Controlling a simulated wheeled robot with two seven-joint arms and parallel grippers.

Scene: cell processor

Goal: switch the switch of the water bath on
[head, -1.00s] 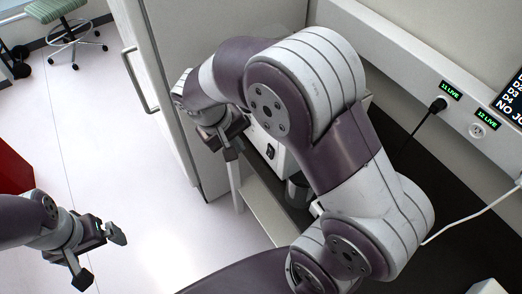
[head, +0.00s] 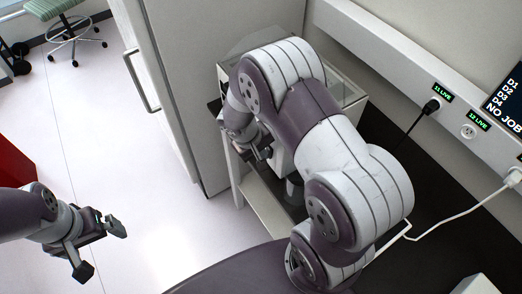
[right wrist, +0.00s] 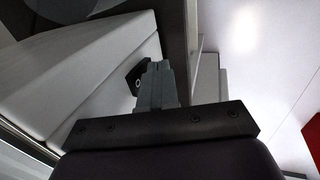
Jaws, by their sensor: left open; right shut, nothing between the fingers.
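The water bath (head: 347,92) is a pale box with a clear top on the dark bench, largely hidden behind my right arm. My right gripper (head: 264,153) is shut and empty, in front of its white front panel. In the right wrist view the shut fingers (right wrist: 157,85) point at the panel (right wrist: 95,62). A black part with a light ring mark, which looks like the switch (right wrist: 134,80), shows just left of the fingertips; I cannot tell whether they touch. The switch is hidden in the head view. My left gripper (head: 99,248) is open and empty above the floor, at lower left.
A tall grey cabinet (head: 165,95) with a handle stands left of the bath. The dark bench (head: 440,215) runs right, below a wall rail with a black plug (head: 431,106) and a white plug (head: 513,178).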

